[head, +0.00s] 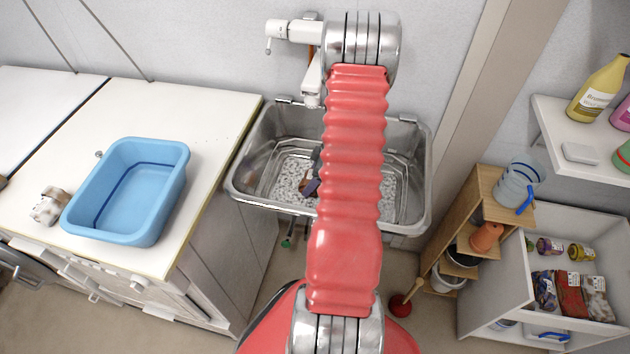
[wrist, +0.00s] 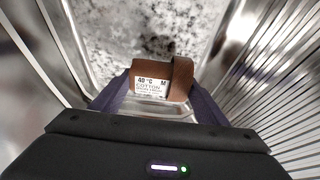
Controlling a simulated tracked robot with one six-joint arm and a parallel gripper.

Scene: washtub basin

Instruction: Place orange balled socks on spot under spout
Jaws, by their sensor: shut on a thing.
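The balled socks (wrist: 181,78), brown-orange with a white care label, sit between the dark purple fingers of my gripper (wrist: 157,88) in the wrist view. My gripper is shut on them. In the head view my gripper (head: 312,187) shows small inside the metal basin (head: 243,190), left of my red arm. The white spout (head: 312,88) reaches down from the wall at the back of the basin. Speckled grey-white bottom (wrist: 125,28) shows beyond the socks. My arm hides the basin's middle, and I cannot make out a distinct spot under the spout.
A blue tub (head: 130,195) is on the white counter (head: 215,115) at left. A wooden shelf (head: 492,190) and an open drawer (head: 575,245) are at right.

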